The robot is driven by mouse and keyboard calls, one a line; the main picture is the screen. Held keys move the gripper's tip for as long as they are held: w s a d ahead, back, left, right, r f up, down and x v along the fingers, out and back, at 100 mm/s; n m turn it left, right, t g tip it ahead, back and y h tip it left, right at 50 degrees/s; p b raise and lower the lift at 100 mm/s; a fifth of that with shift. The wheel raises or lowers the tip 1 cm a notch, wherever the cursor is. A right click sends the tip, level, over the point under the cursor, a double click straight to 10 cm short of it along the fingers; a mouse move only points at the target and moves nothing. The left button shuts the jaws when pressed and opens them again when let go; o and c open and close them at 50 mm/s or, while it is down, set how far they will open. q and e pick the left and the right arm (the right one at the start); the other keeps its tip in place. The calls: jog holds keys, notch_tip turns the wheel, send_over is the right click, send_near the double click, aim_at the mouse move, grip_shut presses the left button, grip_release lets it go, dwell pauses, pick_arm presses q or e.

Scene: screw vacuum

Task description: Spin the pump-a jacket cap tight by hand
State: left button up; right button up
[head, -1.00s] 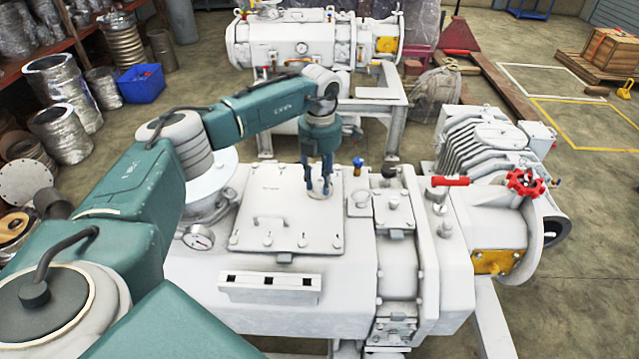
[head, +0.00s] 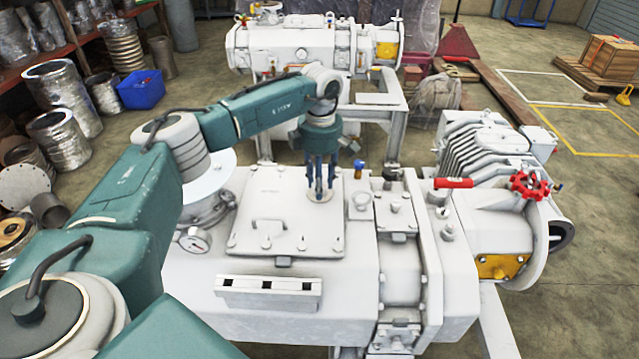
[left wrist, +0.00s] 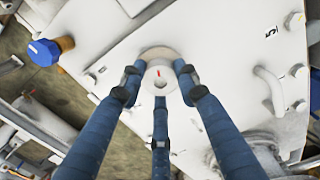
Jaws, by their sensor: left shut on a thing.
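The jacket cap (left wrist: 160,68) is a pale round cap with a small red mark on top. It sits at the right edge of the white square cover on the nearer pump (head: 345,270); in the head view (head: 320,196) it is partly hidden behind the fingers. My left gripper (head: 321,190) points straight down over it. In the left wrist view its three blue fingers (left wrist: 157,84) are closed around the cap's rim. My right gripper is not in view.
A blue-tipped fitting (head: 359,166) stands close to the right of the cap. The cover's handle (head: 268,224) and a gauge (head: 194,240) are to the left. A red lever (head: 453,183) and red handwheel (head: 528,186) are on the right. Another pump (head: 290,45) stands behind.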

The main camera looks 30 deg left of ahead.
pick_arm(q)
jog(key=shift+w+d+r, duration=0.15)
jog(key=shift+w+r, duration=0.1)
jog(key=o, duration=1.2)
jog(key=shift+s+d+f, duration=0.1)
jog(key=shift+r, duration=0.4)
notch_tip(320, 180, up, 11)
jog(key=shift+r, duration=0.15)
